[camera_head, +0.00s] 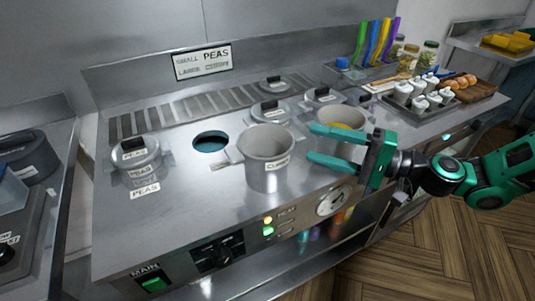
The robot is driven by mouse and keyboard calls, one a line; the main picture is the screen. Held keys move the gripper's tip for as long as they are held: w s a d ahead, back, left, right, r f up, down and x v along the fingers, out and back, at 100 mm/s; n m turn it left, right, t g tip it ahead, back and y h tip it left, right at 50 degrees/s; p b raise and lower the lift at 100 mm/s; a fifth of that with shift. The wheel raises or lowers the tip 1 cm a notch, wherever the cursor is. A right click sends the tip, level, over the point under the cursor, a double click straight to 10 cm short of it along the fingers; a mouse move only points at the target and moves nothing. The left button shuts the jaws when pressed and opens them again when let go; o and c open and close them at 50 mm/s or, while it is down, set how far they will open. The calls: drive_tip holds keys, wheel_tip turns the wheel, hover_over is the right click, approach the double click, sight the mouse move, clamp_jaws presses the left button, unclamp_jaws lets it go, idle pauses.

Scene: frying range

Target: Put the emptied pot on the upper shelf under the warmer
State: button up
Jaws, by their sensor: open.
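A grey open pot (267,168) with a partly readable label, perhaps "CURRY", stands upright on the steel counter, with a handle at its left. Its visible inside looks empty. My gripper (313,144) is open and empty just right of this pot, its two green fingers pointing left. The fingertips are near the pot's rim; I cannot tell whether they touch it. A second open pot (354,118) with yellow contents is behind the gripper, partly hidden by it. I cannot make out the upper shelf or the warmer.
A lidded "PEAS" pot (138,158) stands left of a round counter opening (210,142). Several lidded pots (270,110) sit in the back. The counter's front left is clear.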

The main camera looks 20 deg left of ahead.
sight(305, 140)
drive_tip(key=shift+w+a, duration=0.15)
drive_tip(key=shift+a, duration=2.15)
clamp_jaws()
